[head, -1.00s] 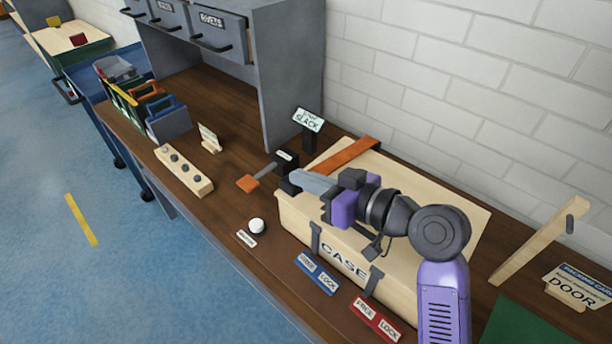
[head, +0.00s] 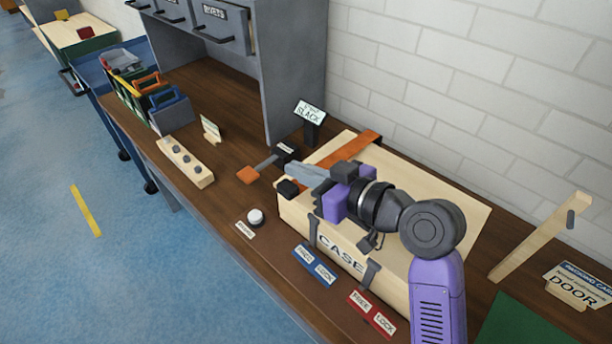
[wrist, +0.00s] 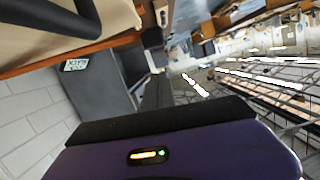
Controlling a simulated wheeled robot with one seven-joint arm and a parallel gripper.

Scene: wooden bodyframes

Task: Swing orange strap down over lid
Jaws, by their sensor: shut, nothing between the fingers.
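The orange strap (head: 352,149) lies slantwise across the back left part of the pale wooden lid (head: 430,185) of the case. The lid looks closed on the case (head: 293,213), which carries a CASE label and dark latches on its front. My gripper (head: 290,169) is shut and empty above the left end of the lid, pointing left, with its fingers close to the strap's near end. I cannot tell whether they touch it. My arm hides part of the lid. In the wrist view an orange band (wrist: 70,60), probably the strap, crosses the upper left.
A lever with an orange end (head: 247,175) and a SLACK sign (head: 310,112) stand left of the case. A white button (head: 255,216), a blue lock plate (head: 314,264) and a red lock plate (head: 371,314) line the front.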

